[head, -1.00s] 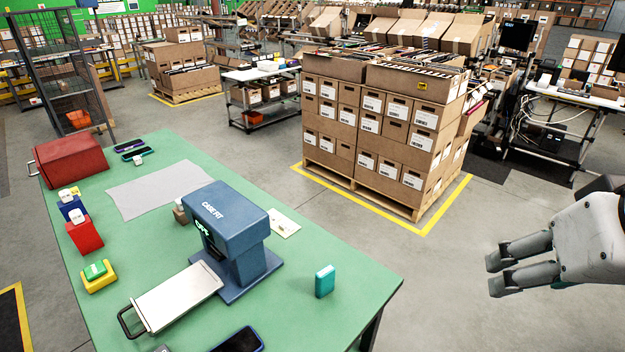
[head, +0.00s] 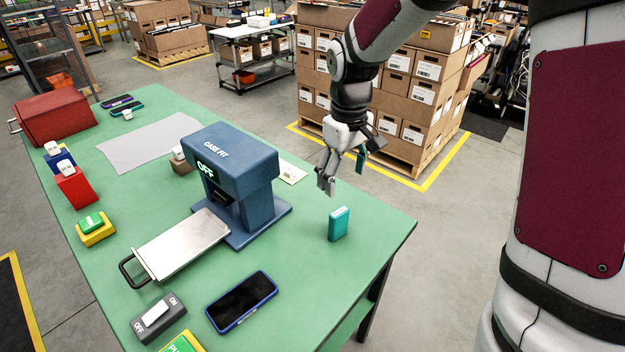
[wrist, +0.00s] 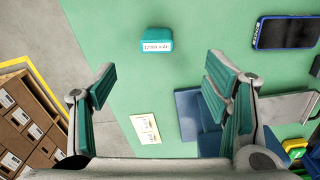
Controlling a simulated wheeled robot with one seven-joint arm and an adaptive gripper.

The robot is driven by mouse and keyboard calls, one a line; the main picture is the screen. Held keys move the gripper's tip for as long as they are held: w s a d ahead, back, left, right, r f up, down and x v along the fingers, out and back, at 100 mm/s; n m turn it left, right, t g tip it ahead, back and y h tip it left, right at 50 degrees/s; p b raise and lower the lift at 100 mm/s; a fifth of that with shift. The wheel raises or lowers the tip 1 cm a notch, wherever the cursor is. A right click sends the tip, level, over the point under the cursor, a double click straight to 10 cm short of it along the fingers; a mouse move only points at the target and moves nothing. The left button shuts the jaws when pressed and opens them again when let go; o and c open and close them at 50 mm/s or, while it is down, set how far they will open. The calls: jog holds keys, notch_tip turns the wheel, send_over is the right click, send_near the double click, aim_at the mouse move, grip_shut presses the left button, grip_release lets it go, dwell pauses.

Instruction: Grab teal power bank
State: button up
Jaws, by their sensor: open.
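The teal power bank (head: 339,224) stands upright near the right edge of the green table, to the right of the blue CASE FIT machine. In the wrist view its top end (wrist: 157,41) shows with a white label, ahead of the fingertips and between their lines. My gripper (head: 343,178) is open and empty above the table's right edge, behind and a little above the power bank, apart from it. In the wrist view the teal-padded fingers (wrist: 157,82) are spread wide.
The blue machine (head: 232,160) with its metal tray (head: 182,245) stands left of the power bank. A phone (head: 242,301) and an ON/OFF switch (head: 158,315) lie at the front. A white card (wrist: 146,129) lies near the machine. Stacked cartons (head: 410,100) stand behind the table.

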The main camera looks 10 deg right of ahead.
aim_at(338, 222)
jog(key=f, duration=0.3)
jog(key=w+f, duration=0.1)
jog(key=f, duration=0.6)
jog(key=shift+w+f, duration=0.35)
jog(key=shift+f, duration=0.05)
jog(key=shift+d+f, duration=0.15)
jog(key=shift+f, duration=2.95)
jog(key=c, duration=1.4)
